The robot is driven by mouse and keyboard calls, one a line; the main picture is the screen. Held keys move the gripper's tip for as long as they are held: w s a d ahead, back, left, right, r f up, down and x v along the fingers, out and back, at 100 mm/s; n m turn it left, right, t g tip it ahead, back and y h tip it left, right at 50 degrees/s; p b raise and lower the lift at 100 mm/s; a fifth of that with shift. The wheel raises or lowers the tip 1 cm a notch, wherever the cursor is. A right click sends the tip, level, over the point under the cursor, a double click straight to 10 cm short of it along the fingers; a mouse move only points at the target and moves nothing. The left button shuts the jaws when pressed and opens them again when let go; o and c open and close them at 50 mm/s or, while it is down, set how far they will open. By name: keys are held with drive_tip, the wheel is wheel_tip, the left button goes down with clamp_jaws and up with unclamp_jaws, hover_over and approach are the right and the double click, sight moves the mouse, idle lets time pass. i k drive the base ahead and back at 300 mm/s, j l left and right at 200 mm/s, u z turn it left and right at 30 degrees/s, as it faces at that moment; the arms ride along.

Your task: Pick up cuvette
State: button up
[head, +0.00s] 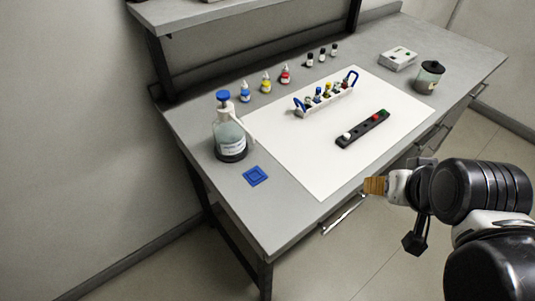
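A white rack (327,98) with blue end handles stands on the white mat (300,150). It holds several small vessels with coloured tops (318,94), which may include the cuvette; they are too small to tell apart. A black strip holder (362,130) lies in front of the rack, to its right. It carries a white cap (347,135), a red one and a green one (383,113). My gripper (376,185) is beyond the bench's front edge at the lower right, apart from the rack and the strip. Its tan tip points left; whether it is open is unclear.
A wash bottle (229,128) with a blue cap and a blue square pad (255,175) are at the left. Dropper bottles (266,83) and dark vials (321,54) line the back. A jar (429,77) and white box (398,59) stand right. The mat's front is clear.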

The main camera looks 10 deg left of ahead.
sight(307, 99)
drive_tip(key=i+l+u, duration=0.2)
drive_tip(key=i+u, duration=0.25)
drive_tip(key=i+l+u, duration=0.3)
drive_tip(key=u, duration=0.15)
